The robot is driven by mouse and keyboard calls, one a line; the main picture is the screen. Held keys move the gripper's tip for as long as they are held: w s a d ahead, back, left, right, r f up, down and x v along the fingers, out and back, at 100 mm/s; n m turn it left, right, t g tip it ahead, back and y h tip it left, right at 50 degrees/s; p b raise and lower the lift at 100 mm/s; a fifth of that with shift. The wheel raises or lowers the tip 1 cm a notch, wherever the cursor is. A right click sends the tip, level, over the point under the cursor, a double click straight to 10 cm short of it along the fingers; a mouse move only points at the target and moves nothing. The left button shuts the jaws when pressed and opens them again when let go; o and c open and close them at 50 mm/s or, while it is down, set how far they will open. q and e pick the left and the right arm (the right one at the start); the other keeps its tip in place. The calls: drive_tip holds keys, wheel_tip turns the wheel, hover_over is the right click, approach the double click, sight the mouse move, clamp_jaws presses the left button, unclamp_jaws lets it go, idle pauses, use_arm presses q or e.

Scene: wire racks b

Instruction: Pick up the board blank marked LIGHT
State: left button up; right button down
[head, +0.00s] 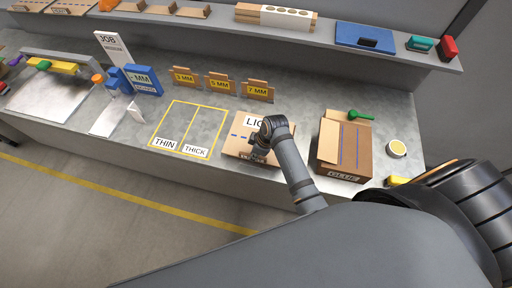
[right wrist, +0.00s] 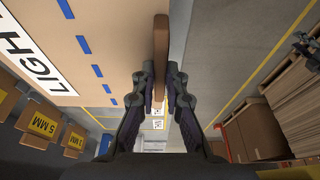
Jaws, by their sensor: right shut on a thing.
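The board blank marked LIGHT (head: 238,145) is a tan cardboard piece on the bench's front part, right of the yellow-outlined area. My right gripper (head: 262,148) is over it and covers part of its white label. In the right wrist view, the LIGHT face (right wrist: 85,45) with blue dashes fills the upper left. My right gripper (right wrist: 162,90) is shut on a narrow brown strip of it at the face's right edge, one finger on each side. I cannot tell whether it is lifted. My left gripper is not in view.
The THIN and THICK area (head: 205,120) is empty. MM-marked holders (head: 220,83) stand behind. A round tape-like item (head: 397,148) is at the far right.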

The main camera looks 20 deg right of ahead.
drive_tip(key=shift+r, duration=0.3)
drive_tip(key=s+d+r+b, duration=0.3)
drive_tip(key=s+r, duration=0.9)
drive_tip(key=s, duration=0.1)
drive_tip(key=shift+s+d+b, duration=0.2)
drive_tip(key=shift+d+b, duration=0.1)
drive_tip(key=shift+d, duration=0.05)
